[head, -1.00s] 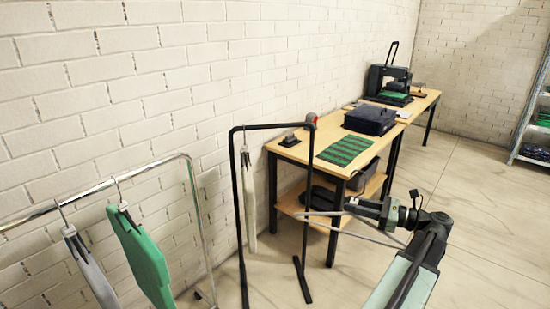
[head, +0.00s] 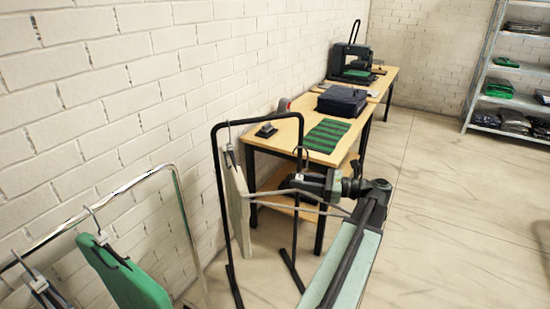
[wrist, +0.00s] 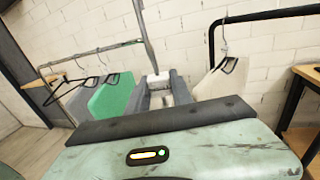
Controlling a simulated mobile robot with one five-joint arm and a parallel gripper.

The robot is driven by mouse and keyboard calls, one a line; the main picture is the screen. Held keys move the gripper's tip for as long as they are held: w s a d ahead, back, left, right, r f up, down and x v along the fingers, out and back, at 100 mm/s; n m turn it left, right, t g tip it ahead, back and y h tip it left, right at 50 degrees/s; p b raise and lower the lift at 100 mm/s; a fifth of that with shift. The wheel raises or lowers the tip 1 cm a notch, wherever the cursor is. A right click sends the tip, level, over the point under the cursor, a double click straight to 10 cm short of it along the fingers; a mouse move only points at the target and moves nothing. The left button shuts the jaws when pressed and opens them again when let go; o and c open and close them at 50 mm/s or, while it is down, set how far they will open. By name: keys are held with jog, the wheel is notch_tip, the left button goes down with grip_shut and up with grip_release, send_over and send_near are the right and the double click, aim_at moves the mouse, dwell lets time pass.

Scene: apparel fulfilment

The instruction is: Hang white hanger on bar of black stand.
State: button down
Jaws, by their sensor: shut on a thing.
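The white hanger (head: 265,194) shows in the head view as thin pale bars with a hook above. My gripper (head: 293,182) is shut on it near the hook. In the wrist view my gripper (wrist: 160,88) has a pale bar of the hanger (wrist: 145,35) rising between its fingers. The black stand (head: 217,170) is a tall frame with a top bar, also in the wrist view (wrist: 270,15). In the head view the hanger overlaps the stand's right side, with its hook below the top bar. A white garment (head: 236,205) hangs at the bar's left end.
A chrome rail (head: 120,192) with a green garment (head: 130,280) and a grey one stands at the left. A wooden table (head: 285,130) with a dark folded pile and green striped cloth is behind the stand. Open floor lies to the right.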

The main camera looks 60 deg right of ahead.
jog(key=w+d+f+m+g+h+b, duration=0.1)
jog(key=w+d+f+m+h+b, duration=0.2)
jog(key=w+d, duration=1)
jog(key=w+d+f+m+g+h+b, duration=0.2)
jog(key=w+d+m+h, duration=0.6)
jog(key=w+d+h, duration=0.5)
jog(key=shift+w+f+g+b, duration=0.3)
jog(key=shift+w+f+b, duration=0.25)
jog(key=shift+w, duration=2.1)
jog(key=shift+d, duration=0.1)
jog(key=c, duration=1.1)
grip_release()
jog(key=shift+o, duration=0.2)
